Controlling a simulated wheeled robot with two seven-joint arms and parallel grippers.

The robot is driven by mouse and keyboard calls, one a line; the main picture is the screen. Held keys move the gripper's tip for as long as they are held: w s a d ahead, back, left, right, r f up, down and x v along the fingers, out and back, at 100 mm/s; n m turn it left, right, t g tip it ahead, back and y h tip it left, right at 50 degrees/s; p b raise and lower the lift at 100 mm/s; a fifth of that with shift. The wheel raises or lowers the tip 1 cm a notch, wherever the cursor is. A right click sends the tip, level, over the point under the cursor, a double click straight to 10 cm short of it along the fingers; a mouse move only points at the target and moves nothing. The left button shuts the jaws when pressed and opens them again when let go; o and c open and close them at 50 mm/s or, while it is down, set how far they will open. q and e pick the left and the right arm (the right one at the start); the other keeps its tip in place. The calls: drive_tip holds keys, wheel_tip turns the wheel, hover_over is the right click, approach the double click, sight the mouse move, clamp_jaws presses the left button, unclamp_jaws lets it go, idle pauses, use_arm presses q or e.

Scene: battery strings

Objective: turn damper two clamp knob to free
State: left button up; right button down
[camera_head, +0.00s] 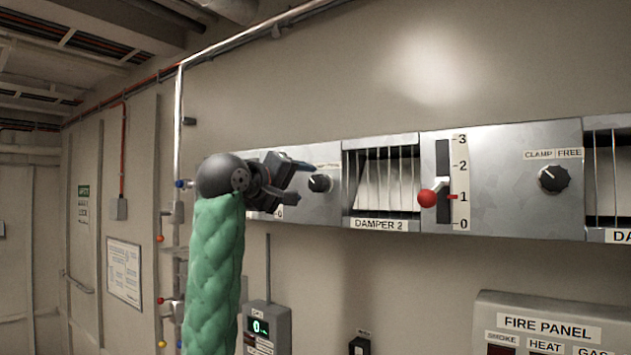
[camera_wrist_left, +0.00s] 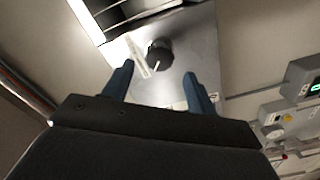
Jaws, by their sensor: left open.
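The DAMPER 2 label (camera_head: 380,224) sits under a slatted grille. On the panel to its right is a black round clamp knob (camera_head: 553,178) under a CLAMP/FREE label (camera_head: 553,154); its pale mark appears to point up-left, toward CLAMP. Another black knob (camera_head: 320,183) is on the panel left of that grille. My left gripper (camera_head: 297,182) is open just left of this nearer knob. In the left wrist view a black knob (camera_wrist_left: 160,53) with a pale mark shows beyond and between the open blue fingers (camera_wrist_left: 160,72), apparently untouched. My right gripper is not in view.
A red-balled lever (camera_head: 427,198) stands near 1 on a 0-3 scale beside the DAMPER 2 grille (camera_head: 382,180). A fire panel (camera_head: 540,320) and a small grey meter box (camera_head: 266,328) are below. A vertical pipe (camera_head: 178,130) runs up the wall at left.

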sight(314, 183)
use_arm(q)
drive_tip(key=shift+w+d+r+p, duration=0.2)
drive_tip(key=shift+w+d+p, duration=0.15)
drive_tip(key=shift+w, duration=0.15)
drive_tip(key=p+x, duration=0.2)
drive_tip(key=x, duration=0.1)
drive_tip(key=shift+w+d, duration=0.15)
drive_tip(key=shift+d, duration=0.05)
drive_tip(key=shift+w+d+f+p, duration=0.2)
drive_tip(key=shift+w+d+p, duration=0.2)
drive_tip(key=shift+w, duration=0.3)
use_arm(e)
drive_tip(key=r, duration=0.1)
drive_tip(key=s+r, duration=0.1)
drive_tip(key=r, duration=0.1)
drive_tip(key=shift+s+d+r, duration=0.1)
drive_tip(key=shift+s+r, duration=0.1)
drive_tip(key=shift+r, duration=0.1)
use_arm(q)
drive_tip(key=c, duration=1)
